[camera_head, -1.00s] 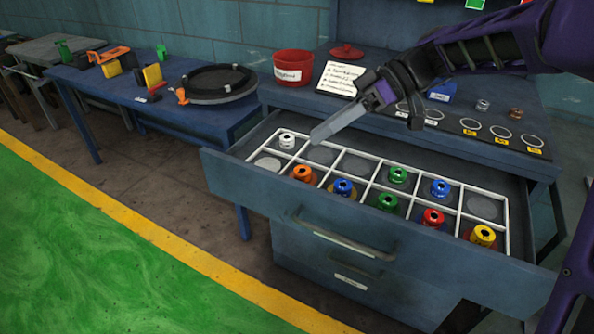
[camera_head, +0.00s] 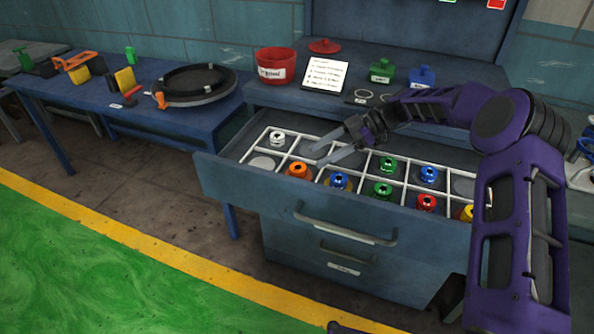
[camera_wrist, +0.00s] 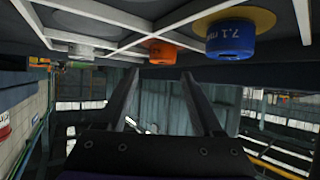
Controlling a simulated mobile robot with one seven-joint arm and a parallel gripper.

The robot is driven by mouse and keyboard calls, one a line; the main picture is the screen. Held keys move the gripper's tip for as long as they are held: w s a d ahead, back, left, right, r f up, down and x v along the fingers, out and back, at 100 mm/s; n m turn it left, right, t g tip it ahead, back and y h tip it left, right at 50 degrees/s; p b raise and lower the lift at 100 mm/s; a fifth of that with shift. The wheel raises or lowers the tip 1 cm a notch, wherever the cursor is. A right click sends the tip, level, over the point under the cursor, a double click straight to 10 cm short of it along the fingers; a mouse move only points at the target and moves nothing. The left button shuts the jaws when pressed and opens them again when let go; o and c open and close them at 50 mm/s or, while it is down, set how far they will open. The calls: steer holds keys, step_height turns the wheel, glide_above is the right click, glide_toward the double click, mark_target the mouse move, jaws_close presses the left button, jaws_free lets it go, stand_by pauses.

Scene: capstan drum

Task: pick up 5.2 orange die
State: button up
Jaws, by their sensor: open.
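The orange die (camera_head: 298,171) sits in a front-row compartment of the open drawer (camera_head: 345,215), near its left end, in the head view. It also shows at the top of the wrist view (camera_wrist: 162,52), where no number on it can be read. My gripper (camera_head: 329,156) is open and empty over the drawer, with its fingers pointing left, a little right of and behind the orange die in the picture. In the wrist view, the two fingers (camera_wrist: 157,78) stand apart, with the orange die beyond them.
A blue die (camera_head: 338,182) marked 7.1 in the wrist view (camera_wrist: 231,38) is beside the orange one. Green (camera_head: 387,165), red (camera_head: 427,203), yellow (camera_head: 467,213) and white (camera_head: 277,138) dies occupy other compartments. White dividers separate them. A red bucket (camera_head: 277,67) stands on the bench behind.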

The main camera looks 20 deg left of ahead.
mark_target(298, 167)
steer(key=x, duration=0.7)
steer(key=shift+s+a, duration=0.15)
steer(key=shift+s, duration=0.1)
jaws_close()
